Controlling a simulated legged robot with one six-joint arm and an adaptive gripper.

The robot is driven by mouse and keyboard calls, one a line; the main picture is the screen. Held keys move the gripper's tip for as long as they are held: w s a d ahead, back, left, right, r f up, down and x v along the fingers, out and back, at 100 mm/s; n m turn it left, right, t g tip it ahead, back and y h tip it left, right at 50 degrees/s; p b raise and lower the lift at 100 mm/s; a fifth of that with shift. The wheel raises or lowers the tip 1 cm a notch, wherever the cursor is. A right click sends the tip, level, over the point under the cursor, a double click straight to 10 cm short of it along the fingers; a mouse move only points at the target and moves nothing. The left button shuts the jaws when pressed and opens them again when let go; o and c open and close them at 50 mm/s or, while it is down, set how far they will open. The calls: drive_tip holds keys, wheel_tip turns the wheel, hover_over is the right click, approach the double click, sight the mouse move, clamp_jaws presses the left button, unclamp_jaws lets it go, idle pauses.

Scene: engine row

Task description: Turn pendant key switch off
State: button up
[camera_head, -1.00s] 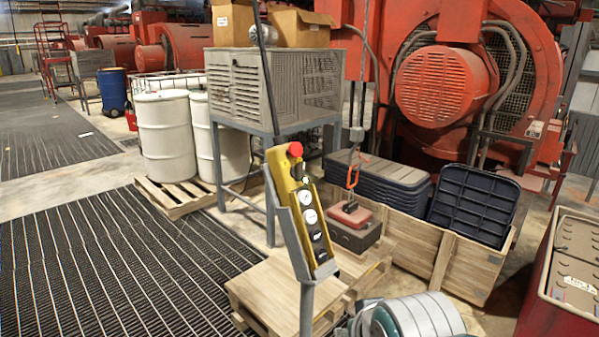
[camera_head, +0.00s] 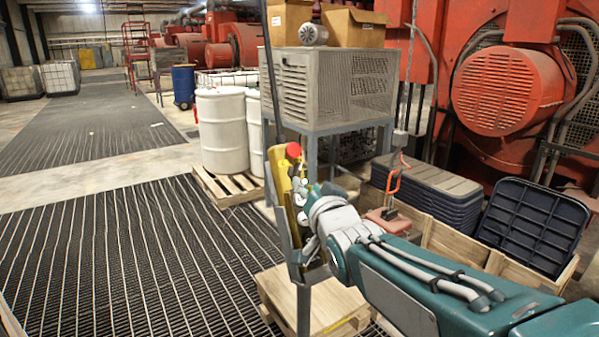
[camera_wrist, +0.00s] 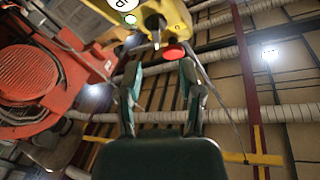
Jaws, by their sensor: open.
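The yellow pendant (camera_head: 280,185) stands upright in its grey holder, with a red button (camera_head: 293,150) on top. A black knob with a pale metal piece (camera_wrist: 155,27), possibly the key switch, shows beside the button. My gripper (camera_wrist: 160,66) is open and empty, its two fingers pointing toward this end of the pendant. I cannot tell whether it touches, nor the key's position.
A wooden pallet (camera_head: 330,308) lies below the pendant. A grey caged stand (camera_head: 305,85) and white drums (camera_head: 222,132) stand behind. A red-handled hook (camera_head: 394,180) hangs behind my arm. The grated floor (camera_head: 130,260) at left is clear.

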sight(299, 173)
drive_tip(key=x, duration=0.7)
drive_tip(key=shift+w+d, duration=0.3)
drive_tip(key=shift+w+a, duration=0.25)
drive_tip(key=shift+d, duration=0.1)
clamp_jaws()
